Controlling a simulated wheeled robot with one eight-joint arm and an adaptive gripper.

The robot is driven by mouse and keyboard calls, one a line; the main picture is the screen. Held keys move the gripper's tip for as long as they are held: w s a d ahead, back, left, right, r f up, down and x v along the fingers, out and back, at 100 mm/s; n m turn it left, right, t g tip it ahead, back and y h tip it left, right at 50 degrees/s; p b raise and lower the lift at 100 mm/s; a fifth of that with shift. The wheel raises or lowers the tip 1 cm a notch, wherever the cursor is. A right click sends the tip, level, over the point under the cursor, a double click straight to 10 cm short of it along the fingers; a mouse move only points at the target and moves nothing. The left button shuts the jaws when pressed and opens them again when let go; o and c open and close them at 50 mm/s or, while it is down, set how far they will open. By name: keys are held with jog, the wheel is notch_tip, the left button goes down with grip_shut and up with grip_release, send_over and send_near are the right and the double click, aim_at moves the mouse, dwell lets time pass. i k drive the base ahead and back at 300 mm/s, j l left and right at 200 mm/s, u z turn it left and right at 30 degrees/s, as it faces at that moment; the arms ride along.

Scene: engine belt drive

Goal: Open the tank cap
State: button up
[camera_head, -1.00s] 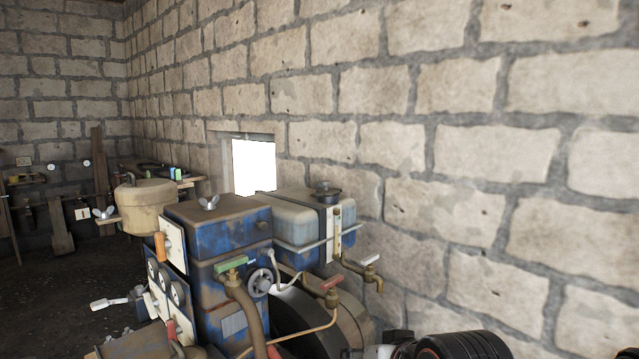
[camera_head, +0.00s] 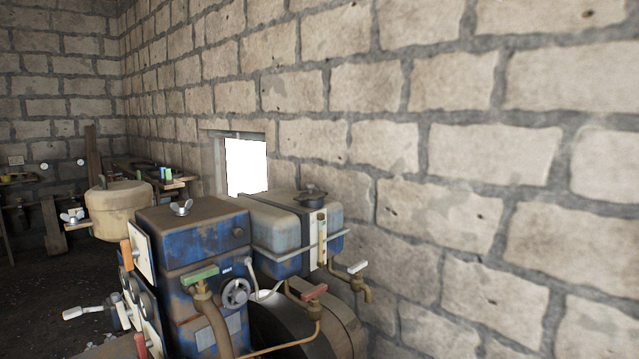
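The tank cap (camera_head: 311,190) is a small dark round lid on top of the tank near its right end, beside the wall. It appears seated on the tank. The tank (camera_head: 272,220) is a worn grey-blue box with rounded edges, a dark strap and a pale gauge strip (camera_head: 321,232) on its front. It sits behind the rusty blue engine block (camera_head: 207,245). My gripper is not in view.
A beige round pot (camera_head: 118,210) stands left of the engine. Taps with a red handle (camera_head: 314,292) and a white handle (camera_head: 357,267) stick out below the tank. A stone wall (camera_head: 480,200) runs close behind the tank. A small bright window (camera_head: 246,167) is behind it.

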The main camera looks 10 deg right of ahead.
aim_at(309, 194)
jog(key=i+l, duration=0.15)
jog(key=l, duration=0.2)
jog(key=i+l, duration=0.2)
jog(key=l, duration=0.15)
jog(key=i+l, duration=0.15)
jog(key=l, duration=0.2)
